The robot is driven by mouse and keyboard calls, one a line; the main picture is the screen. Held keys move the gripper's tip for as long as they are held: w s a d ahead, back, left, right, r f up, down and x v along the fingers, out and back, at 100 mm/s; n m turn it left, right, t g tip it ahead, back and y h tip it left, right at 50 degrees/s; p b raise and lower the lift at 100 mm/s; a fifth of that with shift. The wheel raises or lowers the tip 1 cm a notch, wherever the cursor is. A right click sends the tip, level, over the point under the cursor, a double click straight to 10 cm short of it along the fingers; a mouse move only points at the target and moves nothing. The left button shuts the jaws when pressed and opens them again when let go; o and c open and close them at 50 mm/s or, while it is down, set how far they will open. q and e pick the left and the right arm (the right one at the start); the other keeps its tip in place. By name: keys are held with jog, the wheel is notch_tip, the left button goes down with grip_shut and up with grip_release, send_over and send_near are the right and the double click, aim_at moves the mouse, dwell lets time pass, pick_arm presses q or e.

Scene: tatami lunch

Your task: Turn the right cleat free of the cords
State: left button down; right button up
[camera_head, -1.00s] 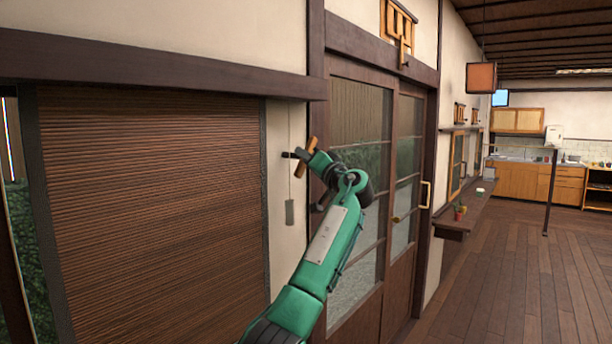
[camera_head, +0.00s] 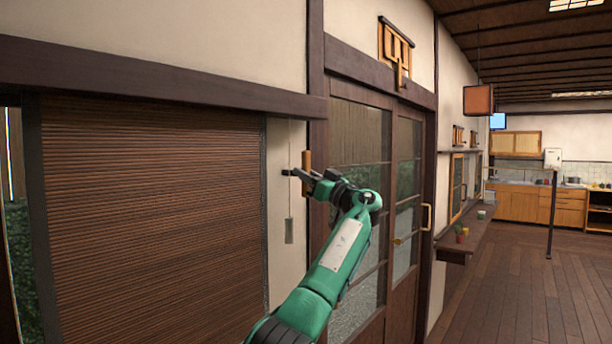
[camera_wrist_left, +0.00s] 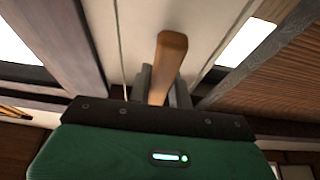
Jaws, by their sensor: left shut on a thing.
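The right cleat is a light wooden bar (camera_head: 307,160) on the pale wall strip between the brown blind and the sliding door. It stands about upright. My left gripper (camera_head: 302,176) is shut on it, reaching in from the lower right. In the left wrist view, the cleat (camera_wrist_left: 170,50) stands up between the grey fingers (camera_wrist_left: 161,88), its lower part hidden by my gripper. A thin cord (camera_head: 290,170) hangs just left of the cleat, with a grey-green weight (camera_head: 289,230) at its end. A cord (camera_wrist_left: 120,45) also shows in the left wrist view, apart from the cleat.
The slatted blind (camera_head: 150,210) covers the window on the left. The glazed sliding door (camera_head: 358,135) is right behind my arm. A wall shelf (camera_head: 468,238) with small pots juts out farther right. The wooden floor (camera_head: 510,290) there is clear.

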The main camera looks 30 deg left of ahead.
jog(key=shift+s, duration=0.1)
dwell(0.3)
pick_arm(q)
jog(key=c, duration=1.3)
grip_release()
jog(key=shift+d+f, duration=0.1)
pick_arm(e)
jog(key=shift+f, duration=0.1)
pick_arm(q)
jog(key=b+v, duration=0.4)
jog(key=v, duration=0.9)
jog(key=shift+d, duration=0.35)
pick_arm(e)
jog(key=w, duration=0.3)
jog(key=w+f, duration=0.1)
jog(key=w, duration=0.1)
jog(key=shift+a, duration=0.35)
jog(key=shift+r, duration=0.1)
